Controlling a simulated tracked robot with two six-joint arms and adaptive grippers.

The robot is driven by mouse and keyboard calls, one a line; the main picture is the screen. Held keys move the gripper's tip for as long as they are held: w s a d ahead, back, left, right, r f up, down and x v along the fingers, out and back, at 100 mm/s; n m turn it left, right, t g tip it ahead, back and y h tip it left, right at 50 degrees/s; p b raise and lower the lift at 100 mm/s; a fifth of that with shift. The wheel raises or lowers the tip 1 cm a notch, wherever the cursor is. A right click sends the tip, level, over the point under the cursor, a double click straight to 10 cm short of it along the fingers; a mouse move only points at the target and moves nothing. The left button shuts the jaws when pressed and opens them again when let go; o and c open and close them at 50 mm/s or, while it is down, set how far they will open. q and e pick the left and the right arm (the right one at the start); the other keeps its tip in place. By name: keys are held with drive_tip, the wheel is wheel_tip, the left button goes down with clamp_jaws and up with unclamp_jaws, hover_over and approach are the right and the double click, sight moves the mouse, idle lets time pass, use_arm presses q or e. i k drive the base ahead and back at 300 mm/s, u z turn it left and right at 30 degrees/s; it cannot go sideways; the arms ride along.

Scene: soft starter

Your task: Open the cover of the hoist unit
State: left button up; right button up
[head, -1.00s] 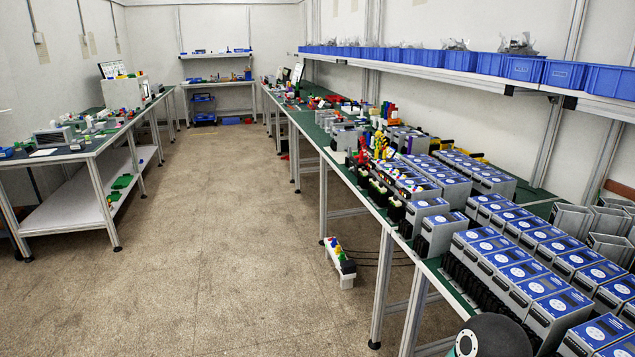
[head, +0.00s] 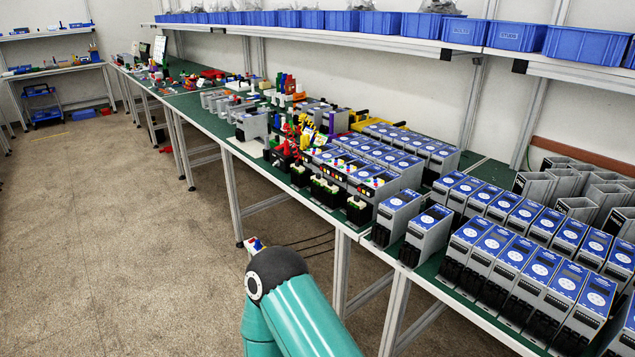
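I cannot tell which thing is the hoist unit. Many grey units with blue printed tops (head: 482,250) stand in rows on the right half of the long green-topped bench (head: 200,108). One teal arm of mine with a dark joint comes up from the bottom edge, in front of the bench. Neither gripper shows.
Blue bins (head: 375,24) line the shelf (head: 350,40) above the bench. Empty grey housings (head: 570,180) stand at the right back. Coloured parts (head: 300,130) crowd the bench middle. The floor (head: 90,240) at the left is clear.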

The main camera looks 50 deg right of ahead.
sight(355, 200)
drive_tip(key=z, duration=0.4)
drive_tip(key=i, duration=1.15)
drive_tip(key=z, duration=1.1)
drive_tip(key=i, duration=0.35)
drive_tip(key=z, duration=0.2)
drive_tip(key=k, duration=0.8)
drive_tip(key=z, duration=0.2)
drive_tip(key=i, duration=0.7)
